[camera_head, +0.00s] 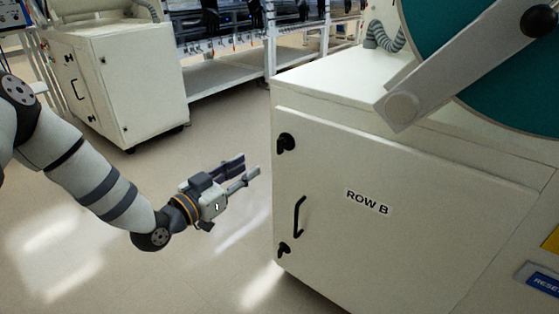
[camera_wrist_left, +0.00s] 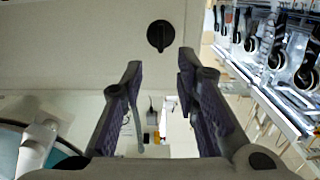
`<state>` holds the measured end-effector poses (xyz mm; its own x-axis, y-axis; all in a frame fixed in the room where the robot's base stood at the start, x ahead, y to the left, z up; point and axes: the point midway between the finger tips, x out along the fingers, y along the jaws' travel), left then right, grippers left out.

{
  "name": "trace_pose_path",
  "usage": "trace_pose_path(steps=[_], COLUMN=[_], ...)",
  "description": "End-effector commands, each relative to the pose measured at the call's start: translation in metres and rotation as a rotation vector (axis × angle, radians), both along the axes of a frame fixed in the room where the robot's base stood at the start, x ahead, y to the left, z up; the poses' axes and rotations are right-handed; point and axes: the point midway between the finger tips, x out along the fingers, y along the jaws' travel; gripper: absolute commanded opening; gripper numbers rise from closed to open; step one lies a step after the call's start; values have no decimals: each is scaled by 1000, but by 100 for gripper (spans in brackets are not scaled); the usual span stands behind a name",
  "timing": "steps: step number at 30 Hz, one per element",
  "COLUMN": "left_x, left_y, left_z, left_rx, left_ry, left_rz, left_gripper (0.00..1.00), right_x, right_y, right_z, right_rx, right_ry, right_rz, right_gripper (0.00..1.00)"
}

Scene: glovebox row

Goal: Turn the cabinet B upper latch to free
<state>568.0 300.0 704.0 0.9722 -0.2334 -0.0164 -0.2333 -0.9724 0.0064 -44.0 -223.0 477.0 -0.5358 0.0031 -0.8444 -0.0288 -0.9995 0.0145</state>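The cabinet B upper latch (camera_head: 286,143) is a black turn knob near the top left corner of the white door marked ROW B (camera_head: 367,202). In the left wrist view a black round latch (camera_wrist_left: 160,36) with a raised bar shows on the pale door, beyond the fingertips and roughly centred between them. It looks like the upper one. My left gripper (camera_head: 250,166) is open and empty, just left of the cabinet and apart from the latch. Its two fingers also show in the left wrist view (camera_wrist_left: 160,66). My right gripper is not in view.
A black handle (camera_head: 299,216) and a lower latch (camera_head: 283,249) lie below the upper latch. A grey bar (camera_head: 465,60) crosses the teal round panel (camera_head: 500,75) above the cabinet. Another white cabinet (camera_head: 125,85) stands behind left. The floor between is clear.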

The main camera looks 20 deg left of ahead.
Motion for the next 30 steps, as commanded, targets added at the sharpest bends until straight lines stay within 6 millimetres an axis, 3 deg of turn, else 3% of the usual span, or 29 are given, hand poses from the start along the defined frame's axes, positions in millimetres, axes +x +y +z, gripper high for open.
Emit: trace_pose_path(steps=[5,15,20,27,30], left_x=[27,104,117,119,119], left_y=[-4,-23,-26,-27,-27], left_z=[7,5,6,7,7], left_rx=[5,4,4,2,2], left_ry=[-27,-21,-18,-18,-18], left_rz=[-2,-1,0,0,0], left_gripper=[28,28,28,28,8], right_x=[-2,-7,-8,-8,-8], right_y=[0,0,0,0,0], right_z=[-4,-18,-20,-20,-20], right_rx=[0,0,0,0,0], right_ry=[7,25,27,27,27], right_rz=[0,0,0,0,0], right_gripper=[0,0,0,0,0])
